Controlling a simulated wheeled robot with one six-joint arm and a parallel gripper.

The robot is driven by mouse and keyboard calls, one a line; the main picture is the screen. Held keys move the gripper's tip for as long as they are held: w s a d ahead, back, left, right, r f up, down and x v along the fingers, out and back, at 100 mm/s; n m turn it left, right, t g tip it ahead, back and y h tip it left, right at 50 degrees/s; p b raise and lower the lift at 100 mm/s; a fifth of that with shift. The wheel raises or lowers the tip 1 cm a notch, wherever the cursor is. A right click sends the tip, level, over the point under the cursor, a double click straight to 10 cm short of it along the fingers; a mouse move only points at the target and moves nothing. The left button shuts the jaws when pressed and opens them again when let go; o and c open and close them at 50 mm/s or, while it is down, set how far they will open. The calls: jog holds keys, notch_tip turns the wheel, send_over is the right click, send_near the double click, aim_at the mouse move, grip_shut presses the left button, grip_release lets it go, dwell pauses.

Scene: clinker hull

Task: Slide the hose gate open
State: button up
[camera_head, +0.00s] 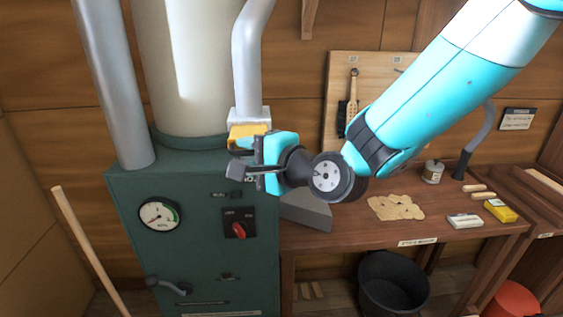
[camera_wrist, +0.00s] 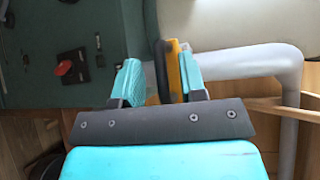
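The hose gate shows in the head view as a yellow plate (camera_head: 246,131) under the pale fitting where the grey hose (camera_head: 252,55) meets the green machine. In the wrist view a yellow-orange plate (camera_wrist: 174,68) and a dark upright piece (camera_wrist: 161,72) stand between the fingers of my gripper (camera_wrist: 158,75). The right finger is close to the yellow plate. A gap shows between the left finger and the dark piece, so the gripper is open. In the head view my gripper (camera_head: 256,165) is just below the plate, pointing left. It hides part of the gate.
The green cabinet (camera_head: 190,225) has a gauge (camera_head: 160,214) and a red knob (camera_head: 239,230). A workbench (camera_head: 440,228) on the right holds a tin, a yellow box and cloth. A black bucket (camera_head: 393,284) stands beneath it. A pole (camera_head: 90,250) leans at left.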

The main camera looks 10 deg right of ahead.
jog(key=b+v, duration=1.1)
jog(key=v, duration=0.6)
jog(key=shift+a+f, duration=0.1)
jog(key=shift+f, duration=0.05)
jog(key=s+d+f+n+g+h, duration=0.3)
jog(key=s+f+n+g+h, duration=0.4)
jog(key=n, duration=1.1)
jog(key=s+f+g, duration=0.4)
jog(key=s+f, duration=0.2)
jog(key=f, duration=0.2)
jog(key=shift+d+g, duration=0.2)
jog(key=shift+g, duration=0.2)
jog(key=shift+s+d, duration=0.1)
jog(key=shift+s, duration=0.05)
